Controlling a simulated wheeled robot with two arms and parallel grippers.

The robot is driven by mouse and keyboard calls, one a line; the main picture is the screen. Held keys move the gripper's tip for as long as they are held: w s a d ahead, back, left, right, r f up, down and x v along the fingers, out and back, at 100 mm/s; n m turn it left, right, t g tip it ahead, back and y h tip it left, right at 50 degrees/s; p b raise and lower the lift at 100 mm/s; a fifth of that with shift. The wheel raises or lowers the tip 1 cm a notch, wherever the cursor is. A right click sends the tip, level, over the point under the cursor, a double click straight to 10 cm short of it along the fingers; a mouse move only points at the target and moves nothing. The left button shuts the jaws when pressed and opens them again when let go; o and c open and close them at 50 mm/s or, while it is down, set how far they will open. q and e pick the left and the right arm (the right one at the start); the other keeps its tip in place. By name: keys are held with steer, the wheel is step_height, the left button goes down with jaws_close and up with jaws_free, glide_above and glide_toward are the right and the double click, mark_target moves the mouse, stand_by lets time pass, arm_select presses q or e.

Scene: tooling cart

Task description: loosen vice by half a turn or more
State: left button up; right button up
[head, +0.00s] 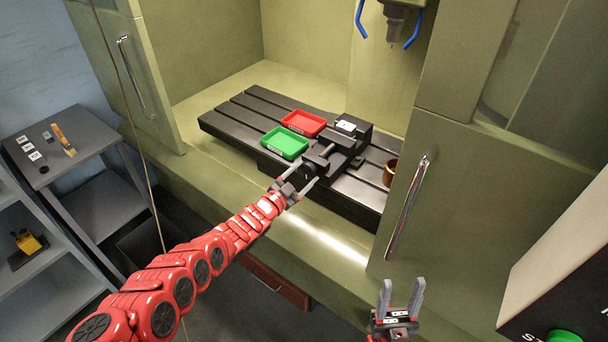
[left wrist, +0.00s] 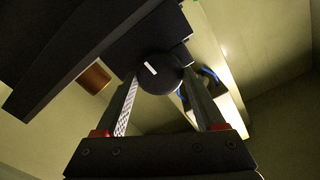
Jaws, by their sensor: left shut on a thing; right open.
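The dark vice (head: 338,150) sits on the slotted machine table, with its screw end facing me. My left gripper (head: 298,180) is at this front end. In the left wrist view its two fingers (left wrist: 160,88) lie on either side of a round dark vice knob (left wrist: 158,78) with a white mark, and they are shut on it. In the head view the gripper partly hides the knob. My right gripper (head: 402,286) is open and empty, low in front of the machine, away from the vice.
A green tray (head: 285,143) and a red tray (head: 304,123) stand on the machine table (head: 232,118) left of the vice. A brown-gold cup (head: 389,173) is to its right. A spindle (head: 394,30) with blue hoses hangs above. Open doors flank the opening.

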stand_by(0.4)
arm_select(q)
steer(key=o, duration=1.4)
steer(key=shift+c, duration=0.2)
steer(key=shift+s+a+n, duration=0.1)
steer(key=shift+n, duration=0.2)
steer(key=shift+s+a, duration=0.15)
steer(key=p+v, duration=0.3)
steer(key=v, duration=1.3)
steer(key=shift+s+a, duration=0.2)
steer(key=shift+s, duration=0.15)
